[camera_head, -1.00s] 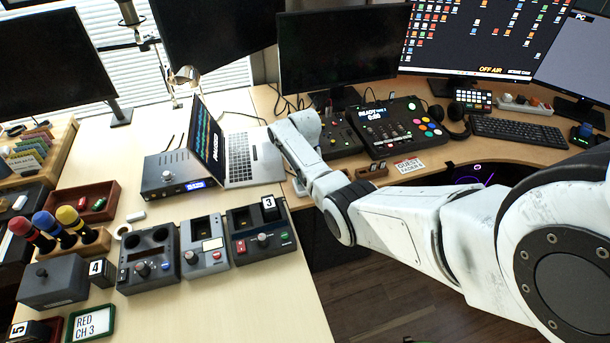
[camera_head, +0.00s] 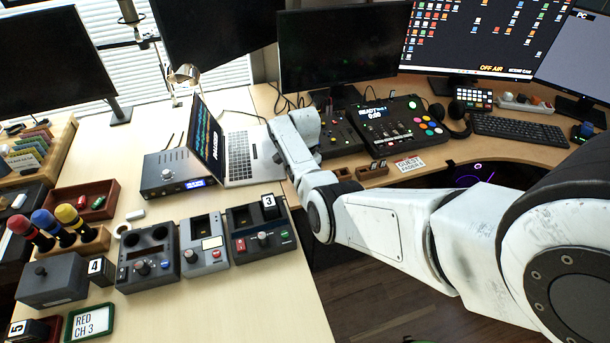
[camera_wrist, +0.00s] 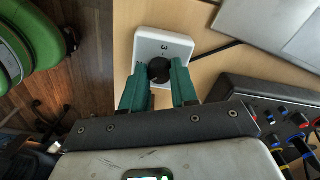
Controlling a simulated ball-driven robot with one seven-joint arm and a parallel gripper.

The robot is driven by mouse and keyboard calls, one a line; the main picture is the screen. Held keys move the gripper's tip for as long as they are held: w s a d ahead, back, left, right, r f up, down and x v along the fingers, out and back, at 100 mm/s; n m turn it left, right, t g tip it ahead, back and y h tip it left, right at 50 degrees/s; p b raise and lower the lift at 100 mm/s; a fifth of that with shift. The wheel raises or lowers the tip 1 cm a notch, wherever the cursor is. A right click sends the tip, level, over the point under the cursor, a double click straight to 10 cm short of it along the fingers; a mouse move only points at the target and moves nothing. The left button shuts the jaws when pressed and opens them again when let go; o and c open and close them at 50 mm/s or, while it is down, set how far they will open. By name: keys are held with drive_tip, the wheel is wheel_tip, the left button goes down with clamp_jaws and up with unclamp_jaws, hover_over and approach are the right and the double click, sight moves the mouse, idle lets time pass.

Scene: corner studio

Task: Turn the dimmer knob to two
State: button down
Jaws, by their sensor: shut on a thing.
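The dimmer is a small white box (camera_wrist: 178,44) with a round black knob (camera_wrist: 158,70) on its face, seen in the wrist view. A dark mark, perhaps a numeral, shows on the box beyond the knob; I cannot read it surely. My gripper (camera_wrist: 159,74) has its two green fingers on either side of the knob, shut on it. Which setting the knob points to is not clear. In the head view the dimmer and the fingertips are hidden behind my white arm.
A laptop (camera_head: 240,157) lies left of my arm in the head view. A mixer with coloured buttons (camera_head: 390,125) stands to the right.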

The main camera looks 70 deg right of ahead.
drive_tip(key=m, duration=0.3)
drive_tip(key=shift+m+b, duration=0.3)
drive_tip(key=shift+r+m+b, duration=0.1)
drive_tip(key=shift+m+b, duration=0.3)
drive_tip(key=shift+m, duration=1.6)
drive_tip(key=c, duration=0.9)
unclamp_jaws()
drive_tip(key=shift+o, duration=0.2)
wheel_tip(320, 180, up, 11)
